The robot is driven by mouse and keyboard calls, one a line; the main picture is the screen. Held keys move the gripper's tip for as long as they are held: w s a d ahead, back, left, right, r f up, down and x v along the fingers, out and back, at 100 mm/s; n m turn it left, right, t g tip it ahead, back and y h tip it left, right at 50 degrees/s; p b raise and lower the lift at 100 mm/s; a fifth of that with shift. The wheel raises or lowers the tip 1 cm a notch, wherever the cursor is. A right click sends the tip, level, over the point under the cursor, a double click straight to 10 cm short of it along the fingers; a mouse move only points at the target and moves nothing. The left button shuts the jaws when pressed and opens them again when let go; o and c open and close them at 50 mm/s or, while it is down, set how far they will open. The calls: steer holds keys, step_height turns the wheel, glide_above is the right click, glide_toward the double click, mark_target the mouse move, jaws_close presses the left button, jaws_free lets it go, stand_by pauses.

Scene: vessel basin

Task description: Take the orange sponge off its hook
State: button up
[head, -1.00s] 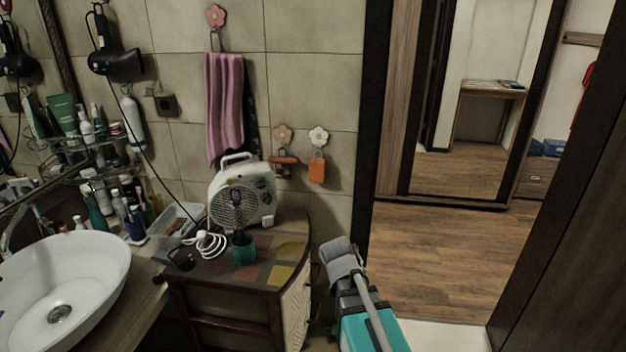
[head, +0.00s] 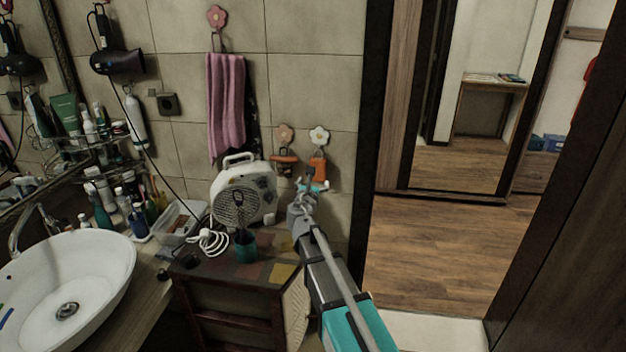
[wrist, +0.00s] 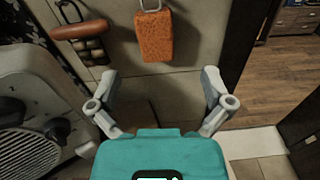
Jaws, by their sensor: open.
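The orange sponge (wrist: 155,37) hangs by a loop from a hook on the tiled wall, at the top middle of the wrist view. In the head view the sponge (head: 318,167) hangs below the white flower hook (head: 319,136), and my arm hides its lower part. My gripper (wrist: 158,82) is open and empty, its two fingers spread apart just below the sponge in the wrist picture. In the head view my gripper (head: 312,187) is at the sponge's lower end. I cannot tell whether it touches the sponge.
A brown-handled brush (wrist: 80,30) hangs left of the sponge. A white fan heater (head: 243,190) stands on the small cabinet (head: 275,247) to the left. A pink towel (head: 226,100) hangs further left. A doorway with wooden floor (head: 450,250) lies to the right.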

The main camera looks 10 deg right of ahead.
mark_target(319, 154)
steer(key=shift+w+a+r+n, duration=0.2)
steer(key=shift+a+n, duration=0.15)
steer(key=shift+n, duration=0.15)
steer(key=shift+w, duration=0.1)
steer(key=shift+x, duration=6.8)
steer(key=shift+r, duration=0.1)
steer(key=shift+c, duration=0.3)
steer(key=c, duration=0.8)
steer(key=shift+c, duration=0.2)
steer(key=shift+r, duration=0.25)
steer(key=shift+r+p, duration=0.35)
steer(key=shift+p, duration=0.3)
